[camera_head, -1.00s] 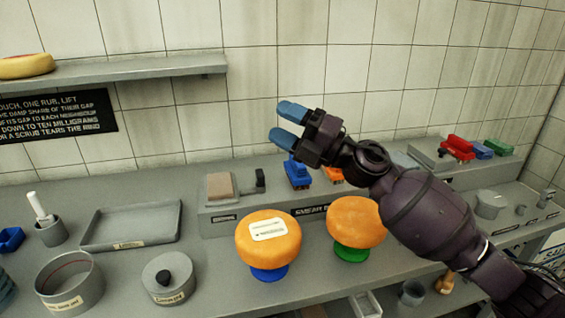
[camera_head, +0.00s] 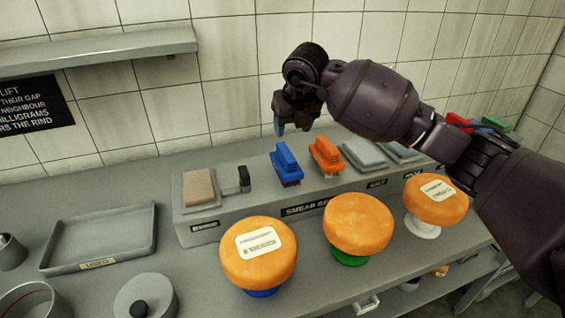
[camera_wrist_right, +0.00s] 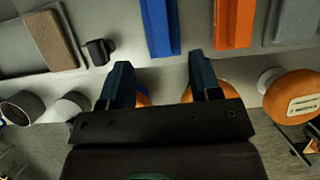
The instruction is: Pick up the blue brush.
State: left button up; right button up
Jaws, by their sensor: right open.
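The blue brush (camera_head: 286,163) sits on the raised grey ledge at the back of the bench, beside an orange brush (camera_head: 325,156). In the right wrist view the blue brush (camera_wrist_right: 160,27) shows at the top, ahead of the fingers and between their lines. My right gripper (camera_head: 291,126) points down above and behind the brushes. Its blue fingers (camera_wrist_right: 160,85) are apart with nothing between them. My left gripper is not in view.
Orange cheese wheels stand on coloured stands in front of the ledge, blue (camera_head: 259,255), green (camera_head: 357,224) and white (camera_head: 435,200). A tan block (camera_head: 198,187) and a small dark post (camera_head: 244,179) lie left of the blue brush. A grey tray (camera_head: 98,265) is further left.

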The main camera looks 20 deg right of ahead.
aim_at(286, 152)
jog(key=shift+x, duration=5.5)
jog(key=shift+s+a+f, duration=0.1)
jog(key=shift+s+f, duration=0.05)
jog(key=shift+c, duration=0.3)
grip_shut()
notch_tip(286, 152, up, 20)
